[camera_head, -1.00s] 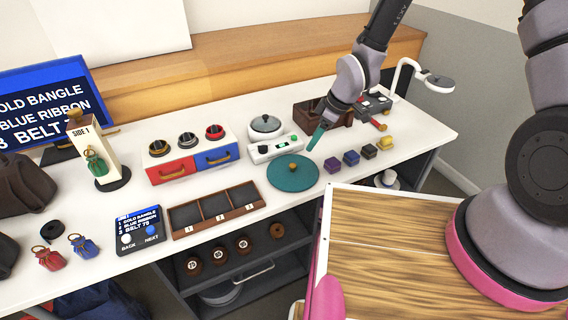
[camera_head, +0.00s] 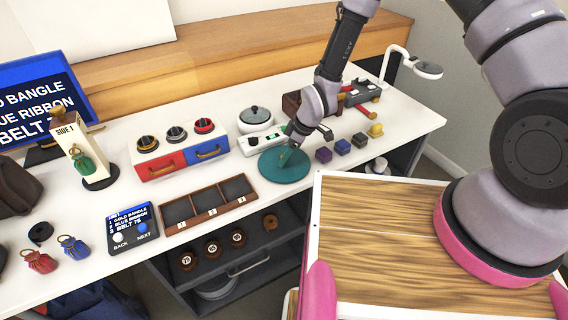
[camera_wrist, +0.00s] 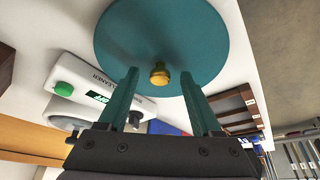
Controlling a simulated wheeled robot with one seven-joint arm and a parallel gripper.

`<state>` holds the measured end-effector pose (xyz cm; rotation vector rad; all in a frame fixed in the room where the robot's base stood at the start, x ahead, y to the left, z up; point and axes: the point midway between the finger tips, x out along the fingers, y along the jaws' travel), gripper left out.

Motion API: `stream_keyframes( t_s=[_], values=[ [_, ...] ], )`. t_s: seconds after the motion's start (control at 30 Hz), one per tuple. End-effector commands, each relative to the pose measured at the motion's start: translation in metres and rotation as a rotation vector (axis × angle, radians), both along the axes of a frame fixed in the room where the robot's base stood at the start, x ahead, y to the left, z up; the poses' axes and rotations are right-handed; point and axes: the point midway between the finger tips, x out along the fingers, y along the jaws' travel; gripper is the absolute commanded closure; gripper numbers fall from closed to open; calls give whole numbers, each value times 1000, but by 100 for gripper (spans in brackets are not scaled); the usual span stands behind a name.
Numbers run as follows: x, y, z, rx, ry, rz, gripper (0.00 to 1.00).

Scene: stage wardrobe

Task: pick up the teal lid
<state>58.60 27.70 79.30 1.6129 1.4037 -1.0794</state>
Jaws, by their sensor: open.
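The teal lid (camera_head: 284,168) is a flat round disc lying on the white table, right of the tray with compartments. My gripper (camera_head: 287,153) is over the lid in the head view. In the wrist view my gripper (camera_wrist: 158,88) is open, its two teal fingers on either side of the line to the knob, with nothing held. The knob is hard to make out in the head view behind the fingers.
A white cleaner unit (camera_head: 262,140) stands just behind the lid. Several small coloured blocks (camera_head: 342,146) sit to its right. The compartment tray (camera_head: 208,204) and the red and blue drawer box (camera_head: 181,158) are to the left. The table's front edge is close to the lid.

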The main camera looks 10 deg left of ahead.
Motion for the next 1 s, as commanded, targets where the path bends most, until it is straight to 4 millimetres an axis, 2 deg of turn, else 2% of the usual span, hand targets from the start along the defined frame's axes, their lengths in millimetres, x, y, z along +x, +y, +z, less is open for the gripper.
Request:
stream_keyframes(
  t_s=[0.23,0.27,0.4,0.43,0.77,1.0],
  values=[
    [0,1,-2,0,-1,0,34],
    [0,1,-2,0,-1,0,38],
    [0,1,-2,0,-1,0,91],
    [0,1,-2,1,-1,0,100],
    [0,1,-1,1,-1,0,100],
    [1,2,22,2,-3,0,100]
  ],
)
